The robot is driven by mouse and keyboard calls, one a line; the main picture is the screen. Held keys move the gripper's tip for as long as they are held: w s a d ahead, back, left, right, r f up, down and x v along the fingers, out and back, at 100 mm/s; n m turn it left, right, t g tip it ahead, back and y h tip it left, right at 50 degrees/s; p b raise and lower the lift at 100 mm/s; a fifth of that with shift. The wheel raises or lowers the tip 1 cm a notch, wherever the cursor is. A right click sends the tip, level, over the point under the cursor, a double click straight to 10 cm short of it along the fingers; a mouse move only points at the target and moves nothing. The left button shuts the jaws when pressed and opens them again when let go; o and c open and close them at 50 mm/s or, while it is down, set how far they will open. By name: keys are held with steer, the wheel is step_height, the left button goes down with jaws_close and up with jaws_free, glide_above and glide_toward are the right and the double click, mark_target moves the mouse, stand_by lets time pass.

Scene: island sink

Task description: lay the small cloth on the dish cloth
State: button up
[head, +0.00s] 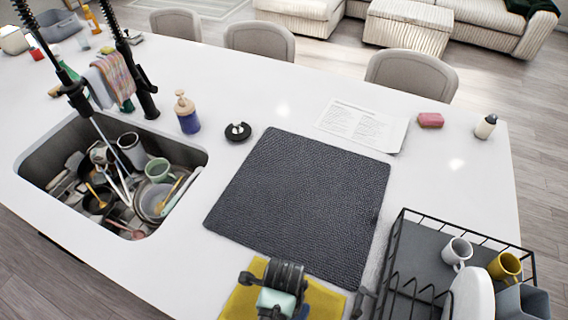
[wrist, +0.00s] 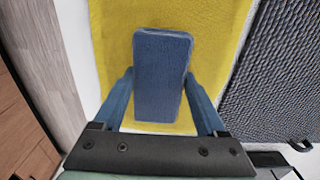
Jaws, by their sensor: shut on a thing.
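A small blue cloth (wrist: 162,75), folded into a neat oblong, is between my gripper's two fingers (wrist: 161,88) in the wrist view. My gripper is shut on it. The yellow dish cloth (wrist: 108,20) lies flat beneath the small cloth and shows around it. I cannot tell whether the small cloth touches it or is held just above. In the head view the dish cloth (head: 327,300) lies at the bottom edge, left of the dish rack, partly covered by my gripper (head: 283,298). The small cloth is hidden behind my gripper there.
A dark textured mat (head: 300,200) lies just beyond the dish cloth. A black wire dish rack (head: 408,262) with cups stands to the right. A sink (head: 195,150) full of dishes is at the left. The counter's front edge is close to the dish cloth.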

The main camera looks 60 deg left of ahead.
steer(key=shift+f, duration=0.4)
steer(key=shift+f, duration=0.1)
steer(key=shift+f, duration=0.15)
steer(key=shift+s+d+f+b, duration=0.1)
steer(key=shift+s+f+b, duration=0.05)
steer(key=shift+f+b, duration=0.25)
steer(key=shift+c, duration=0.8)
steer(key=o, duration=1.5)
steer(key=shift+f, duration=0.1)
steer(key=shift+o, duration=0.4)
steer(key=shift+d, duration=0.1)
step_height(320, 180, up, 14)
steer(key=shift+a+f, duration=0.2)
steer(key=shift+f, duration=0.05)
